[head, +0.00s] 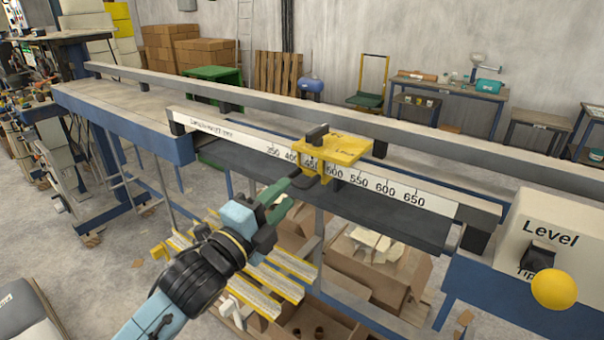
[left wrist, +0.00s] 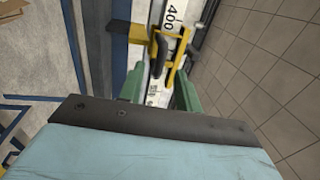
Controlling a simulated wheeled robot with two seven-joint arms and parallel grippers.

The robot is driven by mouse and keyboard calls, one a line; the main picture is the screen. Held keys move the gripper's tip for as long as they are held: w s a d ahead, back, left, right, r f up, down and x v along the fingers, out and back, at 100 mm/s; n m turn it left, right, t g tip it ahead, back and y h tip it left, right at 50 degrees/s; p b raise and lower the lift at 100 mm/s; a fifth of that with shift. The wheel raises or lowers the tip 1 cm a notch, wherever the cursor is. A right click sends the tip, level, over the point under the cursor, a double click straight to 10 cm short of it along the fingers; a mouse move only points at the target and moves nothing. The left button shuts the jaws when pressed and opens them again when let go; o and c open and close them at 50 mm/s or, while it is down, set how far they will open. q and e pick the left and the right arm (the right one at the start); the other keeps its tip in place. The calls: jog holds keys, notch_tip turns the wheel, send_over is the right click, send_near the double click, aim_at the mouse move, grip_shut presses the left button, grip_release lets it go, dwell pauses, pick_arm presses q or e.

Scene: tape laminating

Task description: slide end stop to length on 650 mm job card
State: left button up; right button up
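The yellow end stop (head: 345,149) sits on the white length scale (head: 232,139), near the 450 and 500 marks; 550, 600 and 650 show to its right. A dark handle hangs from its near side. My left gripper (head: 291,190) has green fingers just in front of and below the stop. In the left wrist view the fingers (left wrist: 158,95) stand apart, with the dark handle (left wrist: 155,55) and a yellow part of the stop (left wrist: 178,68) just beyond and between them. Contact cannot be told. No job card can be made out. My right gripper is out of view.
A grey rail (head: 400,132) runs along the back of the bench. A box marked Level (head: 540,232) with a black switch and yellow knob (head: 553,290) stands at the right end. Cardboard boxes (head: 375,265) and yellow-edged slats (head: 240,275) lie below. The scale right of the stop is clear.

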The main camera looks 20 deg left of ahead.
aim_at(294, 185)
pick_arm(q)
jog(key=p+x, duration=0.1)
jog(key=x, duration=0.5)
jog(key=shift+w+d+r, duration=0.1)
jog(key=shift+w+d, duration=0.1)
jog(key=shift+w, duration=0.15)
jog(key=c, duration=0.7)
jog(key=shift+r, duration=0.1)
grip_shut()
